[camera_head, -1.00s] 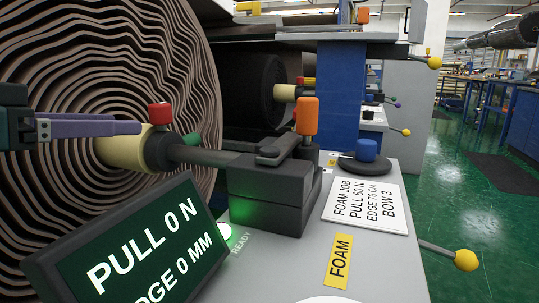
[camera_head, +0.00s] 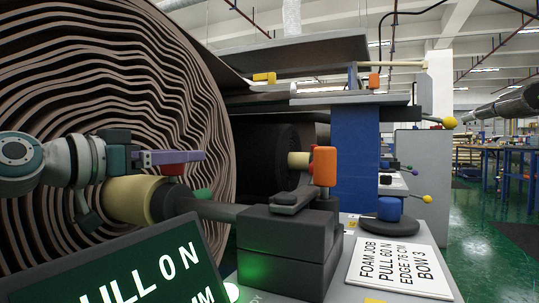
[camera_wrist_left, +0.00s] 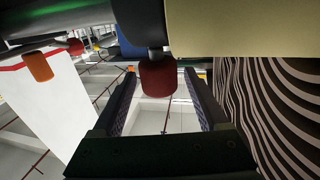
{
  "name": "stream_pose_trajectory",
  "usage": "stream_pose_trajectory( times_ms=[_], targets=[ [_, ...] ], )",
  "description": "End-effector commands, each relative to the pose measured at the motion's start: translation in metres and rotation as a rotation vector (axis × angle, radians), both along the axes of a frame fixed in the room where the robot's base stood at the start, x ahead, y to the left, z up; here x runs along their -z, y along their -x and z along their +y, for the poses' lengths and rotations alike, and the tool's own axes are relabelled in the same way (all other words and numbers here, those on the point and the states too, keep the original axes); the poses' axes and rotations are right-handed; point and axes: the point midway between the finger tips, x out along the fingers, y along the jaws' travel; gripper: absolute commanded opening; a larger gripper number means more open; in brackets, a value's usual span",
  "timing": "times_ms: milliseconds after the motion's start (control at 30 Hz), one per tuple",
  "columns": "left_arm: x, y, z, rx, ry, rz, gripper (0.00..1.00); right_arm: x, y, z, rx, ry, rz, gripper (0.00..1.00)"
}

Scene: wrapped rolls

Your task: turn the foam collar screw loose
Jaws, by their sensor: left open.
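The foam collar screw has a red knob (camera_head: 172,169) on the dark collar (camera_head: 170,203) at the end of the cream core of the big foam roll. My left gripper (camera_head: 196,156) is at the knob, its purple fingers hiding part of it in the head view. In the left wrist view the red knob (camera_wrist_left: 158,78) stands between the fingertips of the open left gripper (camera_wrist_left: 160,88). Its short stem runs to the dark collar (camera_wrist_left: 138,22). I cannot tell whether a finger touches the knob. My right gripper is in no view.
The big foam roll (camera_head: 110,85) fills the left side. A dark block with an orange handle (camera_head: 324,166) stands right of the collar. The screen (camera_head: 130,270) is in front, a job card (camera_head: 398,268) to the right. A blue knob (camera_head: 389,208) stands behind the card.

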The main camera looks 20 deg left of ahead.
Motion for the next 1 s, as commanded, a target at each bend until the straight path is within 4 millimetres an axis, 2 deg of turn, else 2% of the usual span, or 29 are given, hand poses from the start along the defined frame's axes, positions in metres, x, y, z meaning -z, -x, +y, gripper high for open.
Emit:
stream_pose_trajectory(
  times_ms=[233,600,1000],
  targets=[
    [0.0,-0.021,-0.006,-0.001,0.0,-0.001,0.77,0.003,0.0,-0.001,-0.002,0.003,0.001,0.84],
    [0.0,-0.025,-0.007,0.0,-0.001,0.001,0.75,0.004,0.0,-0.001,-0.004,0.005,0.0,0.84],
    [0.0,-0.024,-0.007,0.0,-0.001,0.0,0.3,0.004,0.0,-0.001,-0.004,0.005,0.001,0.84]
  ],
)
